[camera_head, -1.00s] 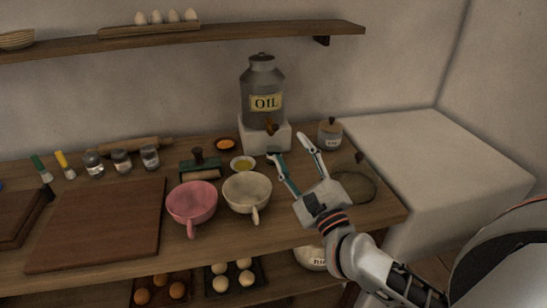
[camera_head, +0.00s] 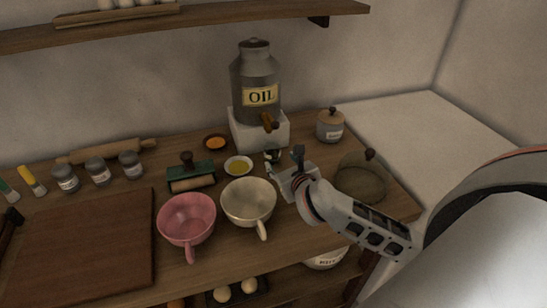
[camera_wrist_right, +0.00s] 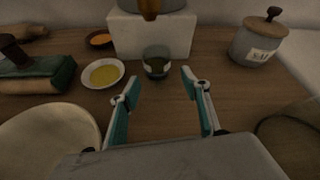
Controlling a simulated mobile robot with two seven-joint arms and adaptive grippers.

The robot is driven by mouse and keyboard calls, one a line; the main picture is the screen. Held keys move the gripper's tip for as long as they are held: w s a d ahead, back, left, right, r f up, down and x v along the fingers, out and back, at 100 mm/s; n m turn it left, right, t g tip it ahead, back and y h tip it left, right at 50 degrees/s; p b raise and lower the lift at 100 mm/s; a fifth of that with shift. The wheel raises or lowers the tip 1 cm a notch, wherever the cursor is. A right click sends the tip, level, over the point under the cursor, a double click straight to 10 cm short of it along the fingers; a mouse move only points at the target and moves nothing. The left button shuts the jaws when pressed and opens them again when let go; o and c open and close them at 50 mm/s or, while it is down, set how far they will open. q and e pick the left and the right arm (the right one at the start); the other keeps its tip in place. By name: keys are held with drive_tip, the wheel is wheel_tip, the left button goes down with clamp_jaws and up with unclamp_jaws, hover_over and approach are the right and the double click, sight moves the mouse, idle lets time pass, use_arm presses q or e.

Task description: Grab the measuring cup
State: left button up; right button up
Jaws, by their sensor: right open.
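A small clear glass cup, which looks like the measuring cup (camera_wrist_right: 157,66), stands on the counter in front of the white block under the oil can. In the head view the cup (camera_head: 273,155) is small and partly hidden by my right gripper. My right gripper (camera_head: 286,158) is open and empty, low over the counter and pointing toward the cup. In the right wrist view the two fingers of the gripper (camera_wrist_right: 160,82) are spread, with the cup just beyond and between their tips. My left gripper is not in view.
The oil can (camera_head: 256,80) with its tap stands on a white block (camera_head: 258,133) behind the cup. A yellow oil dish (camera_head: 238,166) is to the left, with a cream bowl (camera_head: 248,203) and pink bowl (camera_head: 187,220) nearer. A lidded jar (camera_head: 330,126) stands to the right.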

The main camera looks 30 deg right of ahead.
sight(278, 159)
drive_tip(key=shift+x, duration=1.9)
drive_tip(key=shift+a+r, duration=0.1)
clamp_jaws()
drive_tip(key=shift+w+r, duration=0.1)
